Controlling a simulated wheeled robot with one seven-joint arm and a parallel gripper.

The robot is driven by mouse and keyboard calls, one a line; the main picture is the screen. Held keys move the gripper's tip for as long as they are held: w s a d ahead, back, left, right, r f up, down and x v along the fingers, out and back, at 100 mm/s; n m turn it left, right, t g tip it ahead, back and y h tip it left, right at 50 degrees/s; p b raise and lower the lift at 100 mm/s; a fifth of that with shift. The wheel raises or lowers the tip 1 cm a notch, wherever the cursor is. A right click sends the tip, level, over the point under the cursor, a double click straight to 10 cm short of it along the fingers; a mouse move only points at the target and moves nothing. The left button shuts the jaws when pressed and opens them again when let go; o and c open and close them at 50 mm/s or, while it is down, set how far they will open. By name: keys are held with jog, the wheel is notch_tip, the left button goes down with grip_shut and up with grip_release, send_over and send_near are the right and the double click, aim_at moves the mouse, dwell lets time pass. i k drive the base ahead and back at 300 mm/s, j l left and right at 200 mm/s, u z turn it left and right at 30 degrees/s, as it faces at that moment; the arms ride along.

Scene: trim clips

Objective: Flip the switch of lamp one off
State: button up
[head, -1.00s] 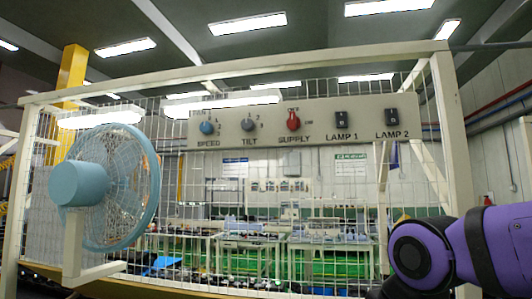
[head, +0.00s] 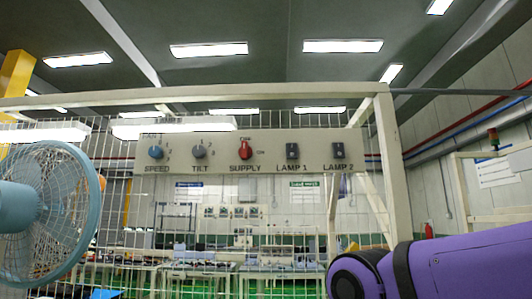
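The lamp 1 switch (head: 292,151) is a small dark rocker on a pale control panel (head: 220,164), above the label "LAMP 1". The lamp 2 switch (head: 338,151) sits just to its right and looks alike. Which way either rocker is tipped is too small to tell. My gripper is not in view. Only my purple arm shows at the lower right, below and to the right of the panel, apart from the switches.
On the same panel are a red supply knob (head: 245,150), a tilt knob (head: 199,152) and a blue speed knob (head: 156,152). A blue fan (head: 50,215) stands at the left. A cream frame (head: 386,150) with wire mesh carries the panel.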

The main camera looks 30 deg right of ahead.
aim_at(291, 149)
jog(key=j+z, duration=0.1)
jog(key=z, duration=0.35)
jog(key=j+z, duration=0.1)
jog(key=z, duration=0.4)
jog(key=j+z, duration=0.1)
jog(key=z, duration=0.35)
jog(key=k+j+z, duration=0.15)
jog(key=j+z, duration=0.15)
jog(key=j, duration=0.15)
jog(key=k+j+z, duration=0.3)
jog(key=j, duration=0.15)
jog(key=k+j+z, duration=0.15)
jog(key=j+z, duration=0.2)
jog(key=k+j, duration=0.25)
jog(key=j, duration=0.2)
